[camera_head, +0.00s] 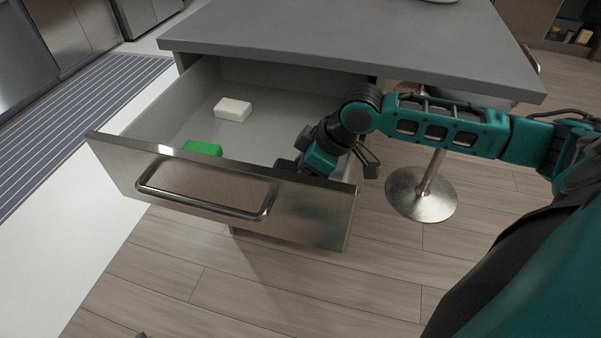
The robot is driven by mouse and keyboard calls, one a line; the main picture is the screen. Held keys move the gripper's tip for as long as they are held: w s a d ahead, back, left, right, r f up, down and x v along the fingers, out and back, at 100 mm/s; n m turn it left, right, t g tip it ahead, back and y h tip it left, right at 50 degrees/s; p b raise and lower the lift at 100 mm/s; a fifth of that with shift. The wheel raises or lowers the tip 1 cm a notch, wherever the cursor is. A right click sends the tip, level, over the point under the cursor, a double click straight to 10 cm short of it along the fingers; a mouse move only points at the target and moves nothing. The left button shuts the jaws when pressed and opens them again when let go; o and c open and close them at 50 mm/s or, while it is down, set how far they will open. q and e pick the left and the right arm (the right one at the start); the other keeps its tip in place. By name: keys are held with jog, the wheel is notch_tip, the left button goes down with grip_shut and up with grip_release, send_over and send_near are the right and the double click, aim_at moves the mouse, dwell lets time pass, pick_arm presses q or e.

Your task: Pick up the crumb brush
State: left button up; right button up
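I cannot make out a crumb brush for certain. A green object (203,148) lies in the open drawer (190,95) just behind its front panel, which hides its lower part. My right gripper (288,165) reaches down into the drawer's right part, to the right of the green object and apart from it. The drawer front hides its fingertips, so I cannot see whether it is open or holds anything. My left gripper is not in view.
A white block (233,109) lies farther back in the drawer. The metal front has a bar handle (205,205). A grey countertop (350,35) overhangs the drawer's back. A round metal stool base (421,195) stands on the floor at right. A striped runner (70,115) lies at left.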

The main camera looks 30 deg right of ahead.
jog(key=c, duration=1.1)
jog(key=shift+r+b, duration=0.1)
jog(key=shift+b, duration=0.5)
notch_tip(320, 180, up, 20)
jog(key=p, duration=0.6)
jog(key=shift+r+p, duration=0.2)
jog(key=shift+p, duration=0.2)
